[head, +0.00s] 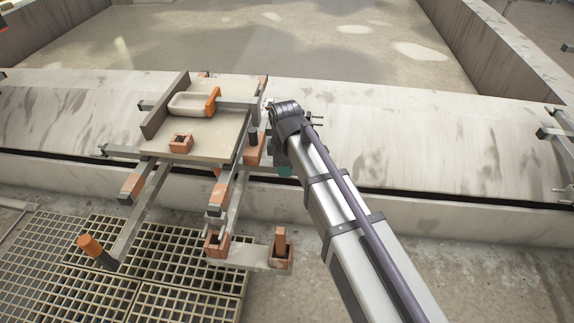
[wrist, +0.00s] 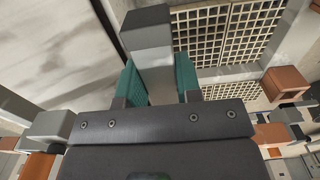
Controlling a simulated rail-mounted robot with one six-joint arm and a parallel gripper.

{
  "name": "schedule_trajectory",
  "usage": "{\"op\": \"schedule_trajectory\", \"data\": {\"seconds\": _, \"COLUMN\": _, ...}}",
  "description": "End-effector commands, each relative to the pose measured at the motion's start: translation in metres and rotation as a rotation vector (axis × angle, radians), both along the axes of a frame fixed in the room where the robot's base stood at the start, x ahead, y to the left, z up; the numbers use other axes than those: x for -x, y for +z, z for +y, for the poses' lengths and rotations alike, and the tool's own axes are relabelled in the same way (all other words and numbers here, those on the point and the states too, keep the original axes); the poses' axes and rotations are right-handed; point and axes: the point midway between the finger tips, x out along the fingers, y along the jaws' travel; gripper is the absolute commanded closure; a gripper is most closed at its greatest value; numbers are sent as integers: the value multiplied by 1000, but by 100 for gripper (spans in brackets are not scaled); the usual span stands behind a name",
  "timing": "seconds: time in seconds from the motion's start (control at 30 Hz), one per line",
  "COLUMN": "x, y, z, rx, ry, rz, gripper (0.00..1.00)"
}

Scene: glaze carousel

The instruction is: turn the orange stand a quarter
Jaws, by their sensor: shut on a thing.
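A stand with a beige platform (head: 225,143) and orange fittings stands left of my arm in the head view. Which part the task calls the orange stand is not clear to me. My gripper (head: 285,170) is at the stand's right side, mostly hidden behind my arm; one teal finger shows. In the wrist view, the teal fingers of my gripper (wrist: 158,88) are shut on a grey bar (wrist: 150,35), one on each side. Where this bar joins the stand is hidden. An orange block (head: 254,150) sits just left of the gripper.
A grey arm with an orange end (head: 90,246) reaches front left over a floor grating (head: 165,255). An orange socket with a peg (head: 281,250) stands low in front. A long pale ledge (head: 420,140) runs behind, with a basin beyond. Floor at right is clear.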

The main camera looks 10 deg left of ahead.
Motion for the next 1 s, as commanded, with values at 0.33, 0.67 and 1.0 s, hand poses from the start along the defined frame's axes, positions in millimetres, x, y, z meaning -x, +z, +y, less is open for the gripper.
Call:
{"op": "schedule_trajectory", "data": {"seconds": 0.33, "x": 0, "y": 0, "z": 0, "rx": -1, "ry": 1, "rz": -1, "gripper": 50}}
{"op": "schedule_trajectory", "data": {"seconds": 0.67, "x": 0, "y": 2, "z": 0, "rx": -1, "ry": 0, "rz": 0, "gripper": 43}}
{"op": "schedule_trajectory", "data": {"seconds": 1.0, "x": 0, "y": 67, "z": 0, "rx": -1, "ry": 0, "rz": 0, "gripper": 43}}
